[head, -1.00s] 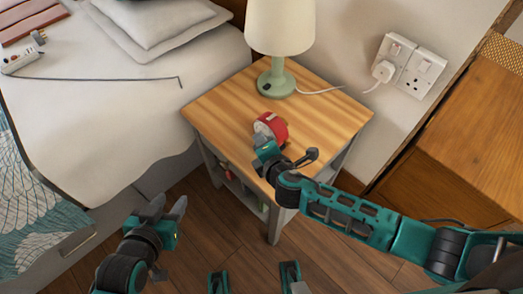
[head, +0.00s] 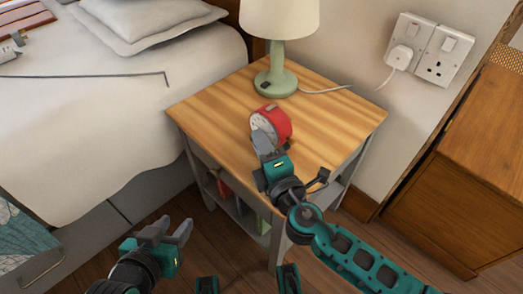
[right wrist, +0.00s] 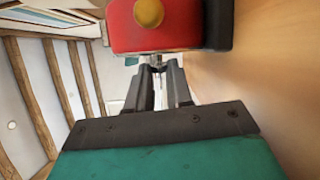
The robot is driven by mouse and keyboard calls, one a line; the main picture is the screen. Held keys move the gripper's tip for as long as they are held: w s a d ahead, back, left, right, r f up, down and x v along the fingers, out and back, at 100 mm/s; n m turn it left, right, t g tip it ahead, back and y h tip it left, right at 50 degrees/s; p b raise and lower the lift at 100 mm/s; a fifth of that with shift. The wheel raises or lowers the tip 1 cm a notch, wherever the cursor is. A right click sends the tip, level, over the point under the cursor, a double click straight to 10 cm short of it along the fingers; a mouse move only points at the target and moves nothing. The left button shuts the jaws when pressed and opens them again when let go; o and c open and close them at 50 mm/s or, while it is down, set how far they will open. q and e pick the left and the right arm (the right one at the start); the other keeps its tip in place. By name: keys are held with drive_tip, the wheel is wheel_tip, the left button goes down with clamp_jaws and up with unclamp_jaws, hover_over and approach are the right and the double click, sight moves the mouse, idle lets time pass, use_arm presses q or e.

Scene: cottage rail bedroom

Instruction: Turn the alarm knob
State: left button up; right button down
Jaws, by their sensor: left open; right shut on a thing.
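The red alarm clock (head: 284,120) stands on the wooden nightstand top, its pale dial partly covered by my right gripper. My right gripper (head: 263,143) reaches in from the front and is shut at the dial side of the clock. In the right wrist view, its fingers (right wrist: 156,72) close together beside the red clock body (right wrist: 180,32), on a small part that I take for the alarm knob; their tips largely hide it. A round gold knob (right wrist: 148,12) on the body is clear of the fingers. My left gripper (head: 166,232) is open and empty, low in front of the bed.
A green lamp (head: 276,75) stands behind the clock on the nightstand (head: 205,110). Its cord runs to a wall socket (head: 428,50). The bed (head: 90,130) is at left and a wooden cabinet (head: 470,200) at right. The nightstand's left top is clear.

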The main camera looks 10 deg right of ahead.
use_arm(q)
drive_tip(key=shift+d+f, duration=0.1)
drive_tip(key=shift+f, duration=0.05)
idle(0.3)
use_arm(e)
drive_tip(key=c, duration=1)
unclamp_jaws()
drive_tip(key=shift+c, duration=0.2)
